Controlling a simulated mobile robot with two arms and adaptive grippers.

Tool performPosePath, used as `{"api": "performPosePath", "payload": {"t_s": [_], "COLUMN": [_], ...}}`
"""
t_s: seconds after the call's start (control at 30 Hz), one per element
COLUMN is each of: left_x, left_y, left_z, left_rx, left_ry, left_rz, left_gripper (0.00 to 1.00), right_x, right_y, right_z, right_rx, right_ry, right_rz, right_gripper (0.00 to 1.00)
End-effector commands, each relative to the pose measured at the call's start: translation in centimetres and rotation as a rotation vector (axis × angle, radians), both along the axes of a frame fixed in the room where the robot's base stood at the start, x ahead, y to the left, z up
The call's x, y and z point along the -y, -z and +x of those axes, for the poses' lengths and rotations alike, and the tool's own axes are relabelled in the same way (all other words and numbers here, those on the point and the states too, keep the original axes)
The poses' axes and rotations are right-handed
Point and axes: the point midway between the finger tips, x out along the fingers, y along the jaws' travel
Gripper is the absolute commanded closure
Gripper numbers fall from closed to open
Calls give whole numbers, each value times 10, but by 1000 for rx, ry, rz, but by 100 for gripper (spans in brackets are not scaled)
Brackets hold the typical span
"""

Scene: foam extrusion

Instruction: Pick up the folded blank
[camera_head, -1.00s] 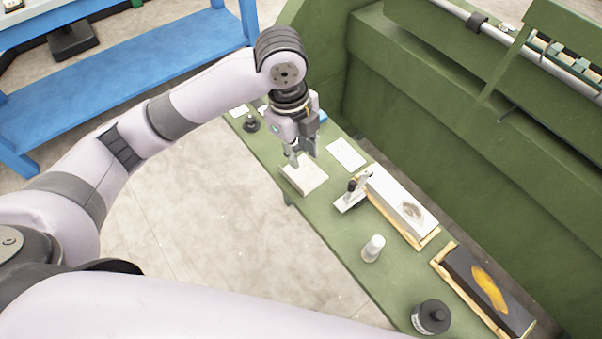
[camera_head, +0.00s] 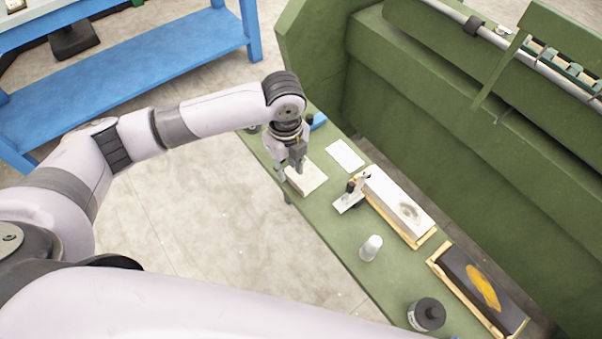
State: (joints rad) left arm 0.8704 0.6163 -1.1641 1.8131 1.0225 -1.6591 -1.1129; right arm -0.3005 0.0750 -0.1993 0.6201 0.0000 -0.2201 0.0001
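A pale, flat cream block, which looks like the folded blank (camera_head: 310,181), lies on the green table near its left edge. My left gripper (camera_head: 291,172) points down at the blank's far left end, its fingers apart. The fingers hide part of that end. I cannot tell whether they touch it. My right gripper is out of view.
The narrow green table (camera_head: 337,222) also holds a white sheet (camera_head: 345,155), a small white device with a dark knob (camera_head: 350,196), a white cup (camera_head: 370,248), a dark round container (camera_head: 426,314), and two wooden-edged trays (camera_head: 401,203) (camera_head: 477,285). A green machine (camera_head: 430,130) borders its right side.

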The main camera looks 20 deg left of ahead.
Motion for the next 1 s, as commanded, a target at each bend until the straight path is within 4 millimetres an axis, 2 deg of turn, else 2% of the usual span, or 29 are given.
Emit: {"api": "performPosePath", "payload": {"t_s": [0.17,0.3,0.43,0.73,1.0], "left_x": [2,6,5,5,5], "left_y": [11,32,49,55,55], "left_z": [1,3,3,4,4], "left_rx": [-2,-4,-1,1,1], "left_ry": [-1,0,-1,1,0], "left_rz": [1,1,1,0,0], "left_gripper": [74,74,74,74,92], "right_x": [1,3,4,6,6], "right_y": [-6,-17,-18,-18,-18], "right_z": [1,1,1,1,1], "right_rx": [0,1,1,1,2], "right_ry": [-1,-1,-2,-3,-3], "right_rz": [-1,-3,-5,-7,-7], "right_gripper": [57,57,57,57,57]}}
